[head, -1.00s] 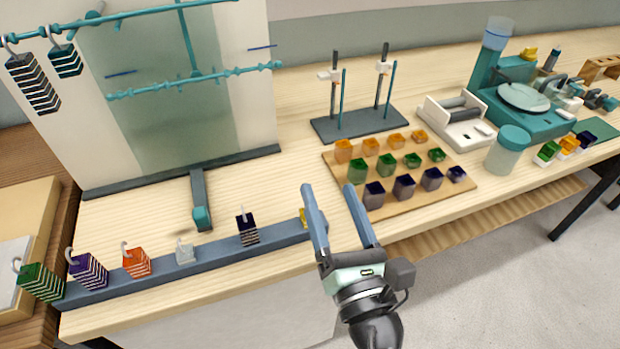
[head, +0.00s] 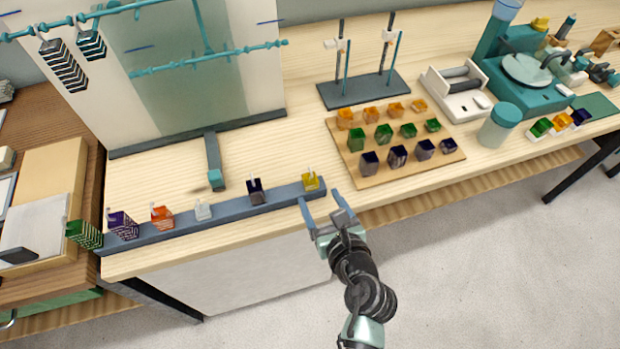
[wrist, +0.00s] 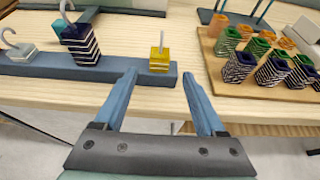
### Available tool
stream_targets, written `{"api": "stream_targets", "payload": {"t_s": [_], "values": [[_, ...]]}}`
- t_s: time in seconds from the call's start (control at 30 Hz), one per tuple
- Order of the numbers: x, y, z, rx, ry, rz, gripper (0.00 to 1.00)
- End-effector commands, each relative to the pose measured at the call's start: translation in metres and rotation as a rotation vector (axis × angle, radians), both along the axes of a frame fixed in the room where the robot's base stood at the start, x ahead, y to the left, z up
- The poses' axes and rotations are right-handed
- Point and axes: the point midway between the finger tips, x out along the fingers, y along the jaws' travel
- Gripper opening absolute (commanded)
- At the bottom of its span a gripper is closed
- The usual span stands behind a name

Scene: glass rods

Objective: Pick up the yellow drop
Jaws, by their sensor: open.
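The yellow drop (head: 310,180) is a small yellow block with pale stripes and a thin hook on top. It stands upright at the right end of a long blue-grey bar (head: 228,202). It also shows in the wrist view (wrist: 159,59), ahead of my fingers and slightly left of the middle of the gap. My gripper (head: 319,200) is open and empty, at the front edge of the table just in front of the bar's right end. In the wrist view its two blue fingers (wrist: 158,80) are spread wide. Neither finger appears to touch the drop.
A dark purple striped block (head: 256,190) stands left of the yellow drop, with a pale (head: 203,209) and an orange one (head: 161,216) farther left. A wooden board (head: 440,163) with several colored cups lies to the right.

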Motion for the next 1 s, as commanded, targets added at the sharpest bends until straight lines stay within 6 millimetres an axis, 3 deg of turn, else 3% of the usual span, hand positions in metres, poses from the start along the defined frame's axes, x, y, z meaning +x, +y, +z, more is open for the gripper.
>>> {"api": "stream_targets", "payload": {"t_s": [0.43, 0.77, 1.0], "values": [[0.044, 0.016, -0.015, 0.002, 0.0, 0.001, 0.72], [0.05, 0.018, -0.018, 0.002, -0.001, 0.001, 0.72], [0.05, 0.018, -0.018, 0.002, -0.001, 0.001, 0.33]]}}
